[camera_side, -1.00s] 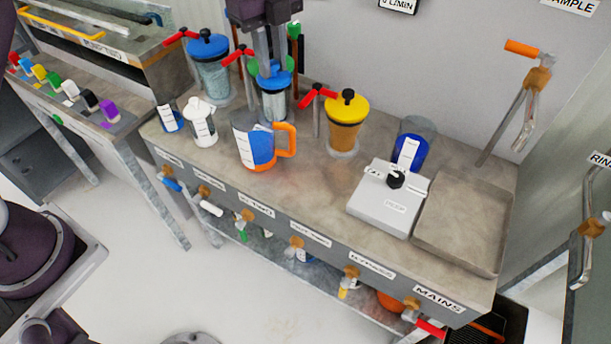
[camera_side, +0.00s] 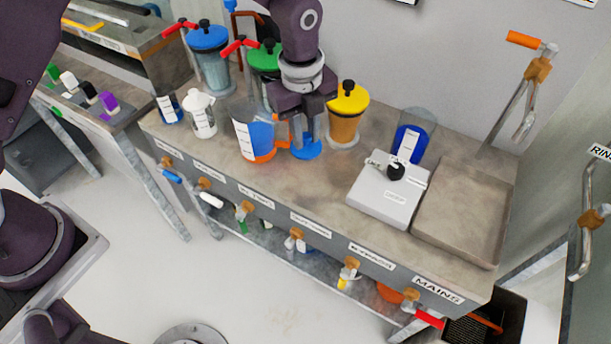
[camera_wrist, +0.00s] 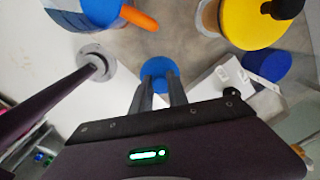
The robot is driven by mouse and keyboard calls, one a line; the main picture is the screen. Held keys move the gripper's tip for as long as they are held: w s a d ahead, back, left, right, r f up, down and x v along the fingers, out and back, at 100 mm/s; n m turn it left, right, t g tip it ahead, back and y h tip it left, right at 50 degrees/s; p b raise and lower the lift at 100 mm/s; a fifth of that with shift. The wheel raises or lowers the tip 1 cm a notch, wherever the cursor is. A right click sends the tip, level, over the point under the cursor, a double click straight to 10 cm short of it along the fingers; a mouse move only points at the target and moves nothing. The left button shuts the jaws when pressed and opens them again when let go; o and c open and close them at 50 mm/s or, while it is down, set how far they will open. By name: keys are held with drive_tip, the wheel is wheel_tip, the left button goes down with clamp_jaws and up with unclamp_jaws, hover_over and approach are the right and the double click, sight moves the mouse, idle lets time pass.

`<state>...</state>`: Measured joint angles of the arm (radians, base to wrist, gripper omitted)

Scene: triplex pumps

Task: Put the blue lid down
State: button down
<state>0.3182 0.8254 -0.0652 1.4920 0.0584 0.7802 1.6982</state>
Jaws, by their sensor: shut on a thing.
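My gripper (camera_side: 304,132) points down and is shut on the blue lid (camera_side: 306,150). The lid is level, at or just above the bench top (camera_side: 300,190), between the jug and the yellow-lidded canister; I cannot tell whether it touches. In the wrist view the lid (camera_wrist: 158,68) shows between and beyond the two fingertips (camera_wrist: 160,88). The fingers hide its knob.
A clear jug with blue contents and an orange handle (camera_side: 255,135) stands close left. A yellow-lidded canister (camera_side: 346,115) stands close right. Green-lidded (camera_side: 265,58) and blue-lidded (camera_side: 210,55) canisters stand behind left. A white scale (camera_side: 388,200) is further right. The front bench is clear.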

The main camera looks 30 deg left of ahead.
wheel_tip(320, 180, down, 10)
drive_tip(key=shift+f, duration=0.2)
drive_tip(key=c, duration=1.3)
unclamp_jaws()
drive_tip(key=shift+r, duration=0.1)
